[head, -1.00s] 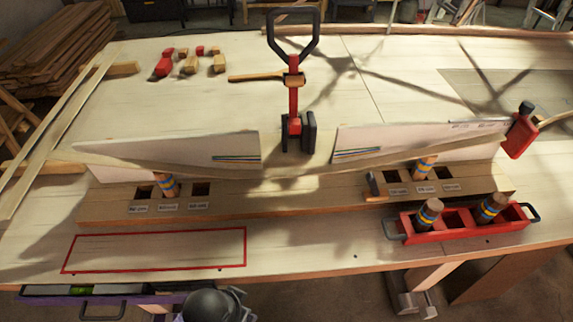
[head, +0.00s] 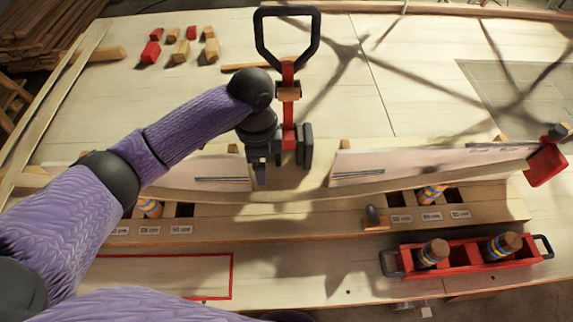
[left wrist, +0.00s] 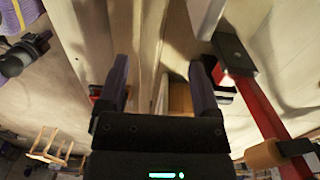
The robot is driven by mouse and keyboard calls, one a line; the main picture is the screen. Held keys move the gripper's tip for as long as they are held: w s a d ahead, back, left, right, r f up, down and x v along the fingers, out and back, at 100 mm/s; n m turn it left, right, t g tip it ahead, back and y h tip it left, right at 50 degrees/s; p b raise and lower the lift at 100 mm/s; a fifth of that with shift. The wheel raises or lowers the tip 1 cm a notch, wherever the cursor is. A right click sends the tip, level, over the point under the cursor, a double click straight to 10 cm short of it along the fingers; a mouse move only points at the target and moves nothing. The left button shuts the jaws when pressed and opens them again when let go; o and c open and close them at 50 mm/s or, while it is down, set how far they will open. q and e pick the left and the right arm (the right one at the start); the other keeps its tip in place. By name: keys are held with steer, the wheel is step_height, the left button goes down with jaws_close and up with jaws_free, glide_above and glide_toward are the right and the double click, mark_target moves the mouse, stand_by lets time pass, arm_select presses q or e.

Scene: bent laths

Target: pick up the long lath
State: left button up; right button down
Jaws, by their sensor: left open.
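A long pale lath (head: 390,187) runs bowed across the bench, along the front of white boards; in the left wrist view a pale strip, apparently this lath (left wrist: 152,40), passes between my fingers. A red and black clamp (head: 289,105) stands upright at its middle, and a red clamp (head: 545,163) is at its right end. My left gripper (head: 258,172) is over the lath, just left of the middle clamp. The left wrist view shows its jaws (left wrist: 162,78) open and apart. I cannot tell whether they touch the lath. My left arm hides the lath's left part. My right gripper is not clearly seen.
A wooden block with labelled slots (head: 215,222) lies in front, holding banded pegs. A red tray (head: 468,262) with two pegs stands front right. Red and wooden blocks (head: 180,50) lie at the back. Other long strips (head: 62,85) lie at the left.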

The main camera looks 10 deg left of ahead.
mark_target(266, 197)
arm_select(q)
steer(key=f, duration=0.1)
steer(key=f+b, duration=0.1)
steer(key=f, duration=0.1)
steer(key=s+f, duration=0.1)
steer(key=f, duration=0.2)
steer(key=f+b, duration=0.1)
steer(key=f, duration=0.2)
steer(key=shift+s+d+f, duration=0.2)
steer(key=shift+d+f, duration=0.1)
steer(key=shift+d, duration=0.05)
arm_select(e)
steer(key=shift+s+d+f, duration=0.2)
steer(key=shift+s+f, duration=0.25)
steer(key=shift+f, duration=0.1)
steer(key=shift+s+d+f, duration=0.15)
steer(key=shift+s+f, duration=0.3)
steer(key=shift+f, duration=0.1)
arm_select(q)
steer(key=shift+c, duration=0.3)
steer(key=shift+r, duration=0.1)
jaws_close()
arm_select(e)
steer(key=shift+w+a, duration=0.1)
